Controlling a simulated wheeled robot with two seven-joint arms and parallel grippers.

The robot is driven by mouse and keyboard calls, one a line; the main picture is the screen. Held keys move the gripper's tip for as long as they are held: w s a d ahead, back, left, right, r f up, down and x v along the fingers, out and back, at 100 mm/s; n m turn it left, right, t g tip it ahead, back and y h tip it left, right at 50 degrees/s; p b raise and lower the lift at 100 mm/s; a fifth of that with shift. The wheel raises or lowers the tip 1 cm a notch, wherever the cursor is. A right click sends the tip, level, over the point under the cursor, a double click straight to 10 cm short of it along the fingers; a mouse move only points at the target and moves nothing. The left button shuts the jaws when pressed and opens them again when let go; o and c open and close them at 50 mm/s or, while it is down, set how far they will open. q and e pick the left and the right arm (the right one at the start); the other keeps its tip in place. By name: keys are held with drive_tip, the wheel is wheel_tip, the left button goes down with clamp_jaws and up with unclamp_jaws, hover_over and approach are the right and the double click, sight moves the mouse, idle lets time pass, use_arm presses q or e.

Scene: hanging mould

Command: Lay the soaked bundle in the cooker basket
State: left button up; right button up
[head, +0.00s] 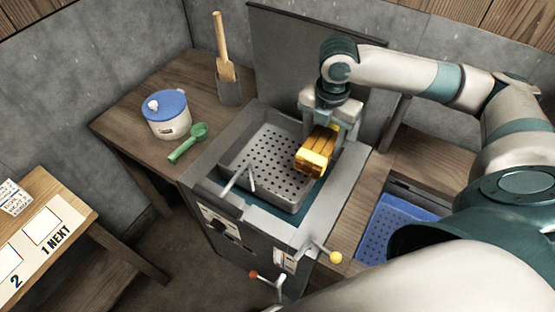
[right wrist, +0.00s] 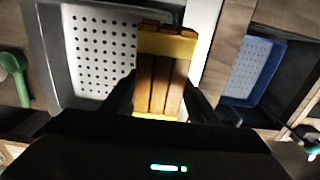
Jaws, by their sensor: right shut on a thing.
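The bundle (head: 316,150) is several brown sticks with yellow bands at the ends. My right gripper (head: 331,122) is shut on it and holds it over the right side of the cooker basket. In the right wrist view the bundle (right wrist: 163,75) sits between the two dark fingers. The cooker basket (head: 262,152) is a grey perforated tray set in the cooker top, with bare holes to the left of the bundle. It also shows in the right wrist view (right wrist: 97,55). I cannot tell whether the bundle touches the basket. My left gripper is not in view.
A blue perforated tray (head: 395,226) lies right of the cooker (head: 240,238). A lever with a yellow knob (head: 335,257) juts from the cooker's front.

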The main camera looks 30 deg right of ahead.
drive_tip(key=shift+w+a+f, duration=0.15)
drive_tip(key=shift+w+a, duration=0.15)
drive_tip(key=shift+w, duration=0.05)
drive_tip(key=p, duration=0.3)
approach(265, 162)
drive_tip(key=d, duration=0.1)
drive_tip(key=s+d+f, duration=0.1)
drive_tip(key=s+d, duration=0.1)
drive_tip(key=shift+d+f, duration=0.15)
drive_tip(key=shift+f, duration=0.25)
drive_tip(key=shift+f, duration=0.1)
wheel_tip(265, 162, down, 3)
drive_tip(key=shift+s+r+p, duration=0.1)
drive_tip(key=shift+r+p, duration=0.05)
drive_tip(key=shift+p, duration=0.7)
drive_tip(key=shift+f, duration=0.55)
drive_tip(key=shift+f, duration=0.1)
